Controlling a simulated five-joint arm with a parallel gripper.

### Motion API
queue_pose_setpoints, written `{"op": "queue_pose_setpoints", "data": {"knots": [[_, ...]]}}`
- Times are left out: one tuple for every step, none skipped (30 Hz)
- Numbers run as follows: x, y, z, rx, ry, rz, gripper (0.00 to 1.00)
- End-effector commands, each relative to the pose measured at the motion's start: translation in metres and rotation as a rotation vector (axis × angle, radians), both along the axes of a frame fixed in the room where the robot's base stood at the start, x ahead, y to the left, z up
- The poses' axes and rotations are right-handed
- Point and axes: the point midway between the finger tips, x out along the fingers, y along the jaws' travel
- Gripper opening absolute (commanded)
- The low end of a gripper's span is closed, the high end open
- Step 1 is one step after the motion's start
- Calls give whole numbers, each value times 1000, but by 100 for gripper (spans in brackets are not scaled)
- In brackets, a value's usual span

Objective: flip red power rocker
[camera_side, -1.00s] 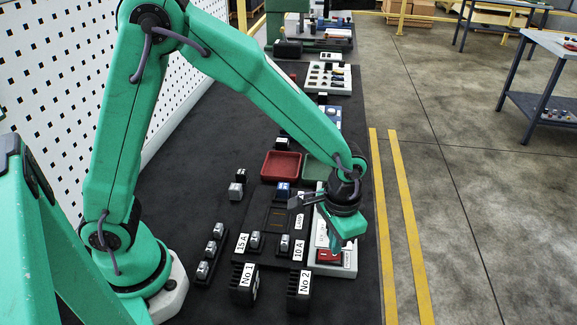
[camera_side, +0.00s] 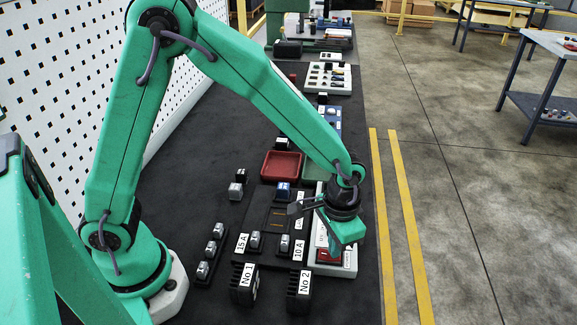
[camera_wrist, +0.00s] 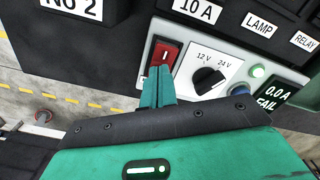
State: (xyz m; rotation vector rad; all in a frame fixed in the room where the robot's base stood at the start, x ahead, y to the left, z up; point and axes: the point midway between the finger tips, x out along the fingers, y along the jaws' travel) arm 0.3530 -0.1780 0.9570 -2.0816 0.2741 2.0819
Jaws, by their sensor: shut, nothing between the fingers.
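The red power rocker (camera_wrist: 163,52) shows in the wrist view on a white panel, with a white line mark on its upper part. It also shows in the side view (camera_side: 329,257), partly hidden by my gripper. My gripper (camera_wrist: 160,72) is shut and empty. Its green fingertips overlap the lower part of the rocker in the wrist view; I cannot tell whether they touch it. In the side view my gripper (camera_side: 338,245) is over the rocker end of the white panel (camera_side: 345,270).
Black blocks No 1 (camera_side: 243,285) and No 2 (camera_side: 298,290) stand near. A red tray (camera_side: 282,164) lies farther back.

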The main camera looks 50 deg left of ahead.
Motion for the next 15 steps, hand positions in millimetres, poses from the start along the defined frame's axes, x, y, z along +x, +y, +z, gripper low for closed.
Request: {"op": "queue_pose_setpoints", "data": {"knots": [[0, 0, -1, 0, 1, 0, 0], [0, 0, -1, 0, 1, 0, 0], [0, 0, -1, 0, 1, 0, 0], [0, 0, -1, 0, 0, 0, 0], [0, 0, -1, 0, 0, 0, 0], [0, 0, -1, 0, 0, 0, 0], [0, 0, 0, 0, 0, 0, 0], [0, 0, 1, 0, 0, 0, 0], [0, 0, 2, 0, 0, 0, 0], [0, 0, 3, 0, 0, 0, 0], [0, 0, 4, 0, 0, 0, 0], [0, 0, 6, 0, -1, 0, 0], [0, 0, 8, 0, -1, 0, 0], [1, 0, 10, -1, -2, 0, 0], [1, 0, 12, -1, -2, 0, 0]]}}
